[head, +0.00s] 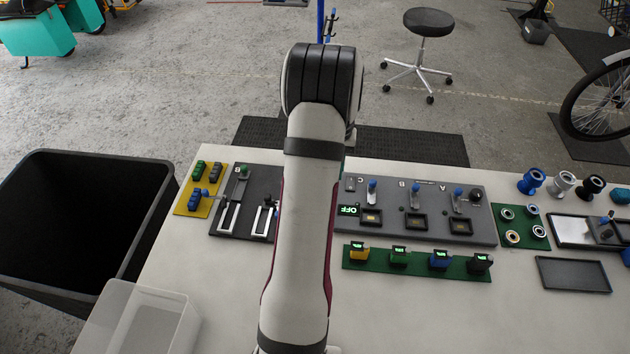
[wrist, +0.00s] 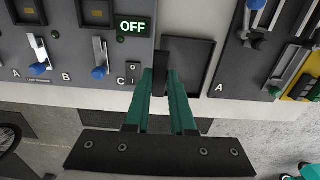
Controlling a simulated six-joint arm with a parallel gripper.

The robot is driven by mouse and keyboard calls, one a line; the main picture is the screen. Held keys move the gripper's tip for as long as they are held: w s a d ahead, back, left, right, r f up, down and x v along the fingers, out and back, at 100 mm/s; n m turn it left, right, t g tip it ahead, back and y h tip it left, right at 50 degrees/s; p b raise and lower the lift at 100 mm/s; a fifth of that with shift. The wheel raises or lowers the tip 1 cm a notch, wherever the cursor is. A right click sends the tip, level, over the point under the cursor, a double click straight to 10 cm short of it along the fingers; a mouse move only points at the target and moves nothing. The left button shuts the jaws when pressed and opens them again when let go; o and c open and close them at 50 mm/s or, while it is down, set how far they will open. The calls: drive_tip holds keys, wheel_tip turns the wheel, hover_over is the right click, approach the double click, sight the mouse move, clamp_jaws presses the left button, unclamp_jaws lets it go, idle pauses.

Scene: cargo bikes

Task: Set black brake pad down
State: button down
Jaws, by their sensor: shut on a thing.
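In the wrist view my gripper (wrist: 161,85) has teal fingers shut on a thin black piece, which looks like the black brake pad (wrist: 161,62). The pad stands on edge between the fingertips, over or at the left part of a shallow dark tray (wrist: 190,65). I cannot tell whether it touches the tray. In the head view my arm hides the gripper, the held pad and the tray. A yellow mat (head: 184,209) at the left of the table bears several small green, dark and blue pieces.
A grey switch panel (head: 390,228) with a lit OFF display (head: 348,210) is beside the tray; a dark lever panel (head: 262,182) is on the other side. A green mat with several coloured blocks (head: 398,257), a clear bin (head: 140,320) and a black bin (head: 60,275) are also in view.

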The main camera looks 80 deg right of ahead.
drive_tip(key=w+f, duration=0.1)
drive_tip(key=w+d+f, duration=0.1)
drive_tip(key=w, duration=0.1)
drive_tip(key=w+d+f, duration=0.1)
drive_tip(key=shift+w+d+f, duration=0.15)
drive_tip(key=shift+w, duration=0.15)
wheel_tip(320, 180, down, 3)
drive_tip(key=shift+f, duration=0.4)
drive_tip(key=c, duration=0.8)
unclamp_jaws()
drive_tip(key=shift+f, duration=0.15)
drive_tip(key=shift+o, duration=0.2)
